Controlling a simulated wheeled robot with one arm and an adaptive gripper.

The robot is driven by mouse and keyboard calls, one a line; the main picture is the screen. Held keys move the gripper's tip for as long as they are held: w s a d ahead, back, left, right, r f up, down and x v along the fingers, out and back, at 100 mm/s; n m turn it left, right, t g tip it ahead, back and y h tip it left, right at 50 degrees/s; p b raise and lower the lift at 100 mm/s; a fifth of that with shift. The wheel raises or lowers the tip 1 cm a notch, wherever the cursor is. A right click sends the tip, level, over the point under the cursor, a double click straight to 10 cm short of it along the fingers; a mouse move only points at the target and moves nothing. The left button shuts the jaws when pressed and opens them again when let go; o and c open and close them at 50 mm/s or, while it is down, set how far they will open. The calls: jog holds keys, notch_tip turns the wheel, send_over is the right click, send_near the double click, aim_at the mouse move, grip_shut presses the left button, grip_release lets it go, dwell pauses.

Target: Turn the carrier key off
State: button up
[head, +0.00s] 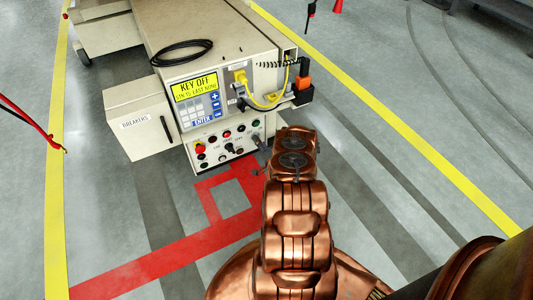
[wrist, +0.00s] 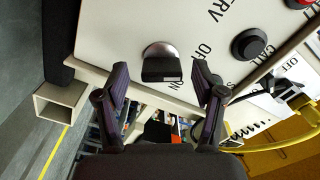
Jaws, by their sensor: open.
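The carrier (head: 233,55) is a beige machine whose yellow screen (head: 194,87) reads "KEY OFF", with a smaller line below. In the wrist view, the carrier key (wrist: 161,66) is a black grip on a round silver base, with OFF and ON printed beside it. My gripper (wrist: 160,75) is open, one finger on each side of the key. Neither finger clearly touches it. In the head view my copper arm reaches up to the right end of the button panel (head: 229,144), and the gripper there is mostly hidden.
A black button (wrist: 246,43) marked CALL sits right of the key in the wrist view. A yellow cable (head: 261,103) and orange connector (head: 303,80) are at the carrier's right side. A breaker box (head: 136,124) juts out left. Floor in front is clear.

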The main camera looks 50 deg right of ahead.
jog(key=v, duration=1)
jog(key=shift+a, duration=0.1)
